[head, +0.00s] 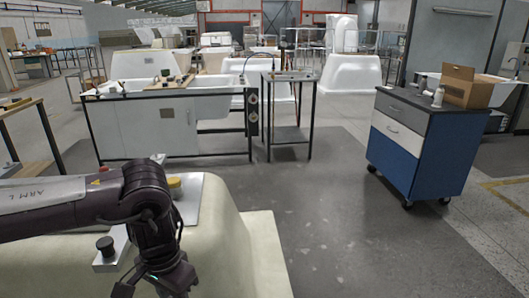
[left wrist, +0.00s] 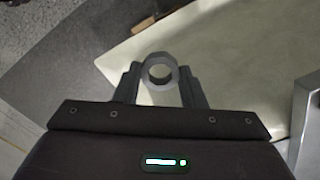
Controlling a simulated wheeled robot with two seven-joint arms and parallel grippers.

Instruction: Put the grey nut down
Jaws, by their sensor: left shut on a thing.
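The grey nut (left wrist: 159,87) is a thick ring in the left wrist view, with its hole facing the camera. My left gripper (left wrist: 160,76) is shut on it, one dark finger on each side. Below the nut is a pale cream surface; I cannot tell the height of the gap. In the head view my left gripper (head: 160,285) points down at the bottom edge, in front of the cream shell (head: 235,250). The nut cannot be made out there. My right gripper is in neither view.
On the cream shell, a metal plate (head: 190,205) bears a yellow round piece (head: 175,183), partly behind my arm. A smaller plate with a black knob (head: 105,244) lies nearer. A blue cart (head: 415,160) with an open carton (head: 468,88) stands right. The floor between is clear.

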